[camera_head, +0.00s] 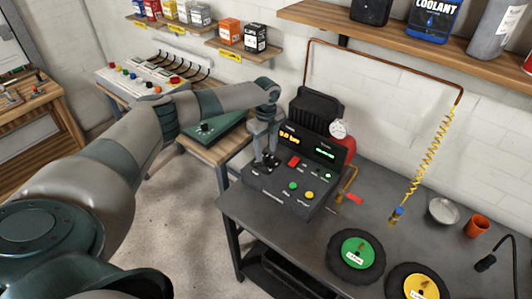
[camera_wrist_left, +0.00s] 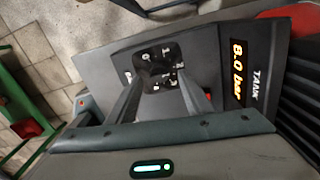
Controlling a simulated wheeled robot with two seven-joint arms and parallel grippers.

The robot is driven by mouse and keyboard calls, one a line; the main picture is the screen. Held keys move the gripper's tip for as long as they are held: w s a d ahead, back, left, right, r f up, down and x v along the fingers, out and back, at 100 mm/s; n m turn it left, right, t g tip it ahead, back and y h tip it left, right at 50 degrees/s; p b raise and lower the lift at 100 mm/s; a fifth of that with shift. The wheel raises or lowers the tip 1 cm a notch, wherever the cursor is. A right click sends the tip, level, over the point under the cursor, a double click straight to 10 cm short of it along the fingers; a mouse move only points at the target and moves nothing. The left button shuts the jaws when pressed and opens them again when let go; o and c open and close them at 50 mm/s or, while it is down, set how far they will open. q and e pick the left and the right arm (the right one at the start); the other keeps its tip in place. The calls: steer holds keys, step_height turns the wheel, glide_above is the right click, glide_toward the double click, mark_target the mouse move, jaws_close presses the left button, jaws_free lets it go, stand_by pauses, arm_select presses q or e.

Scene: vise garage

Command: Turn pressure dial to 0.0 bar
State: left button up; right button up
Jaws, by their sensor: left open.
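A dark grey control panel (camera_head: 283,192) stands on the workbench, with a tank display (camera_head: 289,136) in orange digits. In the left wrist view the display (camera_wrist_left: 237,65) reads 8.0 bar. The pressure dial (camera_wrist_left: 158,55) has a black face with white numbers, on the panel beside that display. My left gripper (camera_head: 266,161) reaches down over the panel's left part. In the left wrist view its fingers (camera_wrist_left: 158,82) are open and lie either side of the dial's middle. The knob is hard to make out, and I cannot tell whether the fingers touch it. My right gripper is not in view.
A red button (camera_head: 294,161), a green button (camera_head: 293,186) and a yellow button (camera_head: 309,195) sit near the gripper. A gauge (camera_head: 339,129) rises behind the panel. Two wheels (camera_head: 356,258) (camera_head: 416,284) lie on the workbench (camera_head: 395,235). A shelf (camera_head: 400,38) runs above.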

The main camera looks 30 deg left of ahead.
mark_target(266, 157)
arm_select(q)
steer(key=shift+f+p, duration=0.35)
steer(key=shift+f, duration=1.45)
steer(key=c, duration=1.1)
steer(key=shift+o, duration=0.2)
